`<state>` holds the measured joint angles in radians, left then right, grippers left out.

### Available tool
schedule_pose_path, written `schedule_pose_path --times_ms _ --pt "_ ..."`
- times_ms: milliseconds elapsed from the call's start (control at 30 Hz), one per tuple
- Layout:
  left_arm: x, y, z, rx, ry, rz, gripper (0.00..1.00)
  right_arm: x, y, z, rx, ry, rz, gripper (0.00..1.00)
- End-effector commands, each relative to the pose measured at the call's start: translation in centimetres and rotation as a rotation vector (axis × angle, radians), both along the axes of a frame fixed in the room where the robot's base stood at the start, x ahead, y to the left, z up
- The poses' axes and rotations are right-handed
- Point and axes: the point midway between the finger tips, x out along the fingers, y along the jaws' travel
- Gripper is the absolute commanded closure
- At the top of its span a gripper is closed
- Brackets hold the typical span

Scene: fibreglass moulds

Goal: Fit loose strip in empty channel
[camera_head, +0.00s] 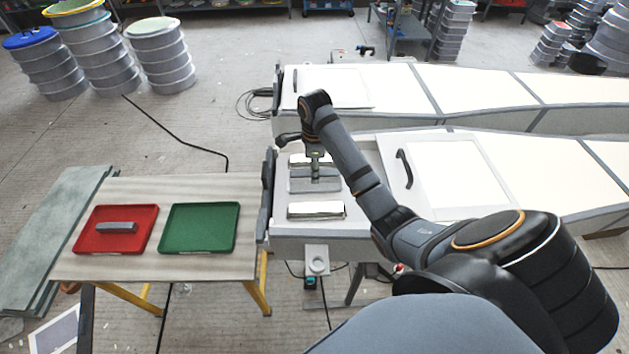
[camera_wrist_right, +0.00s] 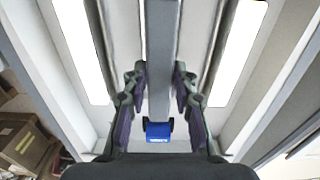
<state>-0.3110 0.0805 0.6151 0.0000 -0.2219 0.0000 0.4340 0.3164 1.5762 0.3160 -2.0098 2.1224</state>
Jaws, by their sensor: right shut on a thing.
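My right gripper (camera_head: 316,178) is over the near end of the white mould (camera_head: 290,229). In the right wrist view its two fingers (camera_wrist_right: 159,95) are shut on a long grey strip (camera_wrist_right: 162,45), which runs lengthwise between two bright white panels. Grey surface and parallel edges lie on both sides of the strip. I cannot tell whether the strip is seated in a channel or held just above it. A blue piece (camera_wrist_right: 158,131) shows at the strip's lower end. My left gripper is not in view.
A table at left holds a red tray (camera_head: 85,242) with a grey bar (camera_head: 116,227) and an empty green tray (camera_head: 199,228). A white panel with a black handle (camera_head: 404,168) lies on the mould to the right. Another long mould (camera_head: 400,85) stands behind.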

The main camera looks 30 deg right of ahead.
Motion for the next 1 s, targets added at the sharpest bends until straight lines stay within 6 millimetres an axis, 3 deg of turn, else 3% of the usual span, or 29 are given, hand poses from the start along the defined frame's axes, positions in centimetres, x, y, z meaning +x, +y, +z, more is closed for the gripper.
schedule_pose_path --times_ms 33,133,467,500,633,1000 --pt "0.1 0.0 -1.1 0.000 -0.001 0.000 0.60 0.0 0.0 -1.7 0.000 0.002 0.000 1.00" --pt "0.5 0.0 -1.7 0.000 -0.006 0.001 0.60 0.0 0.1 -3.2 0.001 0.001 0.001 1.00" --pt "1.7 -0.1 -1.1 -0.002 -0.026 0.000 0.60 0.0 0.1 -3.1 0.001 -0.001 0.001 1.00" --pt "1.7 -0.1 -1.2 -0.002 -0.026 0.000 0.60 0.0 0.1 -3.2 0.001 -0.001 0.001 0.69" --pt "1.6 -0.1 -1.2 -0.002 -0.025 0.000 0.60 0.0 0.1 -3.2 0.001 -0.001 0.001 0.51" --pt "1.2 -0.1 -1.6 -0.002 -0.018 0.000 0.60 0.0 0.1 -3.1 0.000 -0.001 0.001 0.50"
